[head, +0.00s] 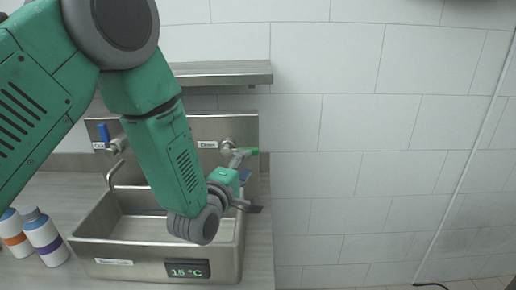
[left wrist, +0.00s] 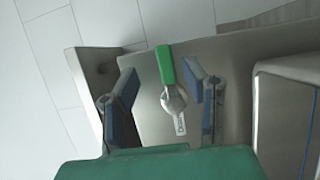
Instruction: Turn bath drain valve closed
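The drain valve (head: 240,156) is on the sink's metal back panel, at the right, next to a label that reads "Drain". It has a green lever handle (left wrist: 165,66) on a grey metal body (left wrist: 173,101). My left gripper (head: 252,193) is at the right end of the sink, just below the valve in the head view. In the left wrist view, its two blue-padded fingers (left wrist: 164,82) are apart, one on each side of the valve, with visible gaps to the handle. It is open and holds nothing. My right gripper is not in view.
The metal basin (head: 95,250) has a display (head: 187,269) reading 15 °C. A blue-handled valve (head: 104,134) is at the panel's left. Two bottles (head: 44,238) stand left of the basin. A shelf (head: 225,76) hangs above. Right of the sink is bare tiled wall.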

